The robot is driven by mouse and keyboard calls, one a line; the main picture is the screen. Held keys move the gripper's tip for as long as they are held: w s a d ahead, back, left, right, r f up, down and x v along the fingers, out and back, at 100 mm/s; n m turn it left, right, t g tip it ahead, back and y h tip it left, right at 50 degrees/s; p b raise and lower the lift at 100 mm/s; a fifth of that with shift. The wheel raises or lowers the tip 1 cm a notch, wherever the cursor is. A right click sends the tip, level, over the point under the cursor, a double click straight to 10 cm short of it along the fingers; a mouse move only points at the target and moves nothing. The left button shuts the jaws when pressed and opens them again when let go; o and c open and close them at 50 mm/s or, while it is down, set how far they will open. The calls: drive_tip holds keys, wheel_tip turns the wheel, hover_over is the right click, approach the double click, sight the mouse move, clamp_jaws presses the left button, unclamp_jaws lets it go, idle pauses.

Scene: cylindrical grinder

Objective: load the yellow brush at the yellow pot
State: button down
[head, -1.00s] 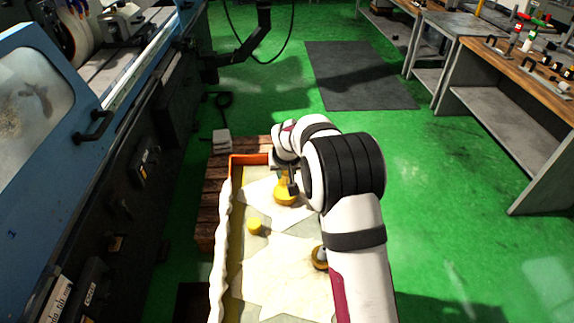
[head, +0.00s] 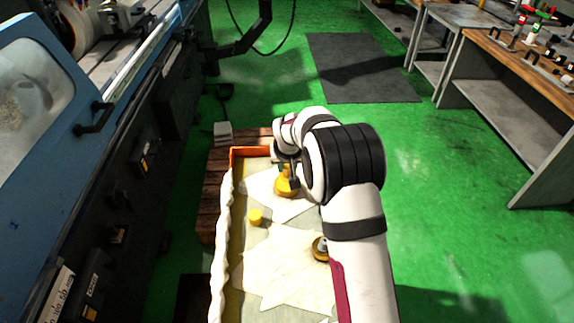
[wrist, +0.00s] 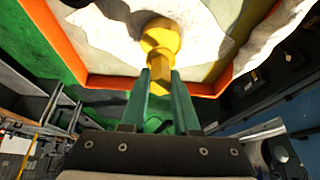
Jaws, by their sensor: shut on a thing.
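A yellow piece with a wide round base (head: 285,188) and a narrower upper part stands on the pale sheets in the tray, under my gripper (head: 287,170). In the wrist view my gripper (wrist: 161,78) has its two teal fingers closed on a yellow faceted handle (wrist: 160,64), which I take as the brush. A wider round yellow part (wrist: 160,36) lies just beyond it; I cannot tell whether it is the brush's own body or the pot. A small yellow cylinder (head: 256,217), possibly the pot, stands apart, nearer and to the left.
The tray has an orange end wall (head: 250,152) and rests on a wooden pallet (head: 214,180). A gold round object with a grey top (head: 320,248) is partly hidden by my arm. The blue grinder (head: 45,130) is at left. Green floor is open at right.

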drive_tip(key=shift+f, duration=0.5)
idle(0.9)
drive_tip(key=shift+r, duration=3.6)
